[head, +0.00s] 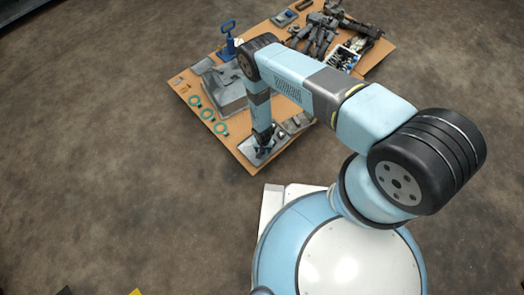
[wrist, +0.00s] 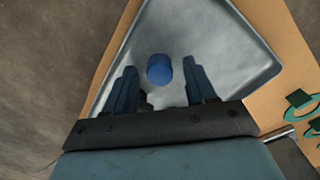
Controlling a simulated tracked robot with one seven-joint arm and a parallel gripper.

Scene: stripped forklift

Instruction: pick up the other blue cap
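A blue cap (wrist: 160,69) lies in a grey metal tray (wrist: 225,40) in the wrist view. My gripper (wrist: 160,80) is open, with one finger on each side of the cap and a gap between each finger and it. I cannot tell how high the fingertips are above the tray. In the head view my arm reaches down to the tray (head: 254,156) at the near corner of the board, and my gripper (head: 264,150) is small there. The cap is not discernible in the head view. Only one blue cap shows in the wrist view.
The tray sits on an orange-brown board (head: 180,83). A grey metal housing (head: 220,88) and a blue upright tool (head: 228,40) stand behind. Dark mechanical parts (head: 318,35) crowd the far end. Bare floor surrounds the board.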

